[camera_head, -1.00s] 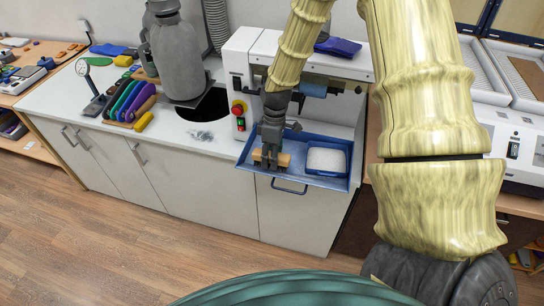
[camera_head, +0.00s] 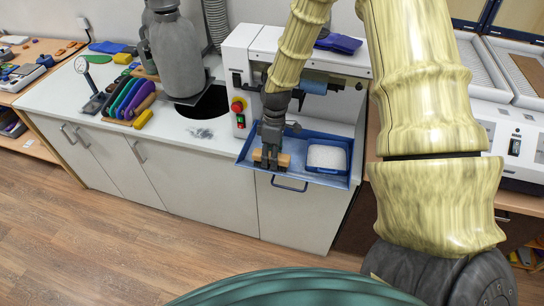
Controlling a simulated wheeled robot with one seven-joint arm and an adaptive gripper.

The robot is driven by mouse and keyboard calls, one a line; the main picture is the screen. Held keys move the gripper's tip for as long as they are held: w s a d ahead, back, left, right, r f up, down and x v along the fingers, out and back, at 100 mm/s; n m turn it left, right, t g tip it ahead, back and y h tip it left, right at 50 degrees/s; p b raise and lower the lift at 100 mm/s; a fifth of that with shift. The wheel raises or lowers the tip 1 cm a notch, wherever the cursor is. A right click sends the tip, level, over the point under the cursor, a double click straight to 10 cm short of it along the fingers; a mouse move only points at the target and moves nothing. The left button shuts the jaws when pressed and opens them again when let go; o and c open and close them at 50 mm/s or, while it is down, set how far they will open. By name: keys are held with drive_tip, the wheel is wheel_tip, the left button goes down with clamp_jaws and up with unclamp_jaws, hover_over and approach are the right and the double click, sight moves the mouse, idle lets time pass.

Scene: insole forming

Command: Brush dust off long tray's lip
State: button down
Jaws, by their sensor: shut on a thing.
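The long blue tray (camera_head: 237,160) juts out from under the white machine on the counter, its front lip facing me. My gripper (camera_head: 270,160) points down over the left part of the tray and is shut on a tan wooden brush (camera_head: 284,160). The brush lies crosswise near the tray's front lip. Its bristles are hidden, and I cannot tell whether it touches the lip. Dust on the lip is too small to make out.
A small blue container (camera_head: 327,157) with white contents sits in the tray's right part. The machine (camera_head: 243,60) with red and green buttons stands behind. A grey dust pile (camera_head: 201,133), coloured tools (camera_head: 130,98) and a grey canister (camera_head: 176,60) are to the left.

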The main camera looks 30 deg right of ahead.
drive_tip(key=shift+s, duration=0.1)
drive_tip(key=shift+s+d+r+p, duration=0.15)
drive_tip(key=shift+s+d+p, duration=0.4)
drive_tip(key=shift+s+d, duration=0.3)
drive_tip(key=shift+s+d+f+p, duration=0.15)
drive_tip(key=shift+s+d+p, duration=0.4)
drive_tip(key=shift+s+d, duration=0.65)
drive_tip(key=shift+s+d+f+p, duration=0.15)
drive_tip(key=shift+s+d+p, duration=0.4)
drive_tip(key=shift+s+d, duration=0.6)
drive_tip(key=shift+s+d+r, duration=0.1)
drive_tip(key=shift+s+d, duration=0.15)
drive_tip(key=shift+s, duration=0.4)
drive_tip(key=shift+s+d, duration=0.25)
drive_tip(key=shift+s, duration=0.35)
drive_tip(key=shift+s+d, duration=0.35)
drive_tip(key=shift+d, duration=0.1)
drive_tip(key=shift+s+d+r, duration=0.15)
drive_tip(key=shift+s+d, duration=0.6)
drive_tip(key=shift+s, duration=0.2)
drive_tip(key=shift+w, duration=0.15)
drive_tip(key=shift+w+a+r, duration=0.15)
drive_tip(key=shift+w+a, duration=0.9)
drive_tip(key=shift+w, duration=0.1)
